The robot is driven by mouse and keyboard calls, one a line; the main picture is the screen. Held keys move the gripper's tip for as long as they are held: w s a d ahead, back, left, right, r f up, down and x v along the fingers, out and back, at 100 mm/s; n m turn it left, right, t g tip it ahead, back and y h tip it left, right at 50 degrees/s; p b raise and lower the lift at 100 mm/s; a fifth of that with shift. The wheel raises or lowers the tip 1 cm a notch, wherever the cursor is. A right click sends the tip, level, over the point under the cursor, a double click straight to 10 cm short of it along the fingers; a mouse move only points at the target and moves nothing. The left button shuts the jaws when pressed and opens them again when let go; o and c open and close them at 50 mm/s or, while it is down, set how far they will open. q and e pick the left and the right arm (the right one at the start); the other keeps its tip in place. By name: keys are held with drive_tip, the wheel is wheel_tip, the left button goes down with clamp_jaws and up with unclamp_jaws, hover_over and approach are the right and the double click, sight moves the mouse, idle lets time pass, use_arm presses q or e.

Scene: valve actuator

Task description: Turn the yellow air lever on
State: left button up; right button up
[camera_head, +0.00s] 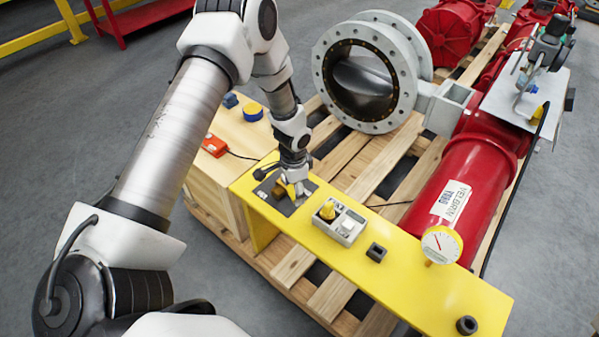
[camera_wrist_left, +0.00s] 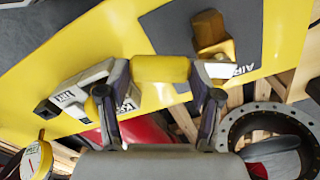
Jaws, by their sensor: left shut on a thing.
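The yellow air lever (camera_wrist_left: 161,69) sits between the fingertips of my left gripper (camera_wrist_left: 160,75) in the left wrist view, and the gripper is shut on it. The brass valve body (camera_wrist_left: 212,36) stands beside it on a dark plate (camera_wrist_left: 180,24) with a partly visible AIR label. In the head view my left gripper (camera_head: 294,183) reaches down to the dark plate (camera_head: 288,209) on the yellow bench. The brass body (camera_head: 278,192) shows there, and the gripper hides much of the lever. My right gripper is not in view.
The yellow bench (camera_head: 395,272) also carries a grey control box (camera_head: 346,225) with a yellow knob, a black block (camera_head: 376,252) and a dial gauge (camera_head: 441,245). A red cylinder (camera_head: 462,185) and a grey flanged valve (camera_head: 325,70) stand behind on the wooden pallet.

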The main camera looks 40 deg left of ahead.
use_arm(q)
drive_tip(key=s+m+p, duration=0.1)
drive_tip(key=s+a+m+p, duration=0.1)
drive_tip(key=m, duration=0.1)
drive_tip(key=shift+s+a+f+m, duration=0.1)
drive_tip(key=shift+s+a+m, duration=0.1)
drive_tip(key=shift+m, duration=0.1)
drive_tip(key=m, duration=0.1)
drive_tip(key=s+a+m+p, duration=0.1)
drive_tip(key=shift+a+m, duration=0.2)
drive_tip(key=shift+m, duration=0.2)
drive_tip(key=m, duration=0.1)
drive_tip(key=a+m, duration=0.1)
drive_tip(key=shift+s+a+f+m, duration=0.15)
drive_tip(key=shift+s+a+m, duration=0.1)
drive_tip(key=shift+m, duration=0.05)
drive_tip(key=shift+s+a+m, duration=0.1)
drive_tip(key=shift+a+m, duration=0.35)
drive_tip(key=shift+m, duration=0.35)
drive_tip(key=shift+a+m, duration=0.45)
drive_tip(key=shift+m, duration=0.35)
drive_tip(key=o, duration=1.7)
drive_tip(key=shift+c, duration=0.2)
drive_tip(key=shift+w+a, duration=0.15)
drive_tip(key=shift+w, duration=0.1)
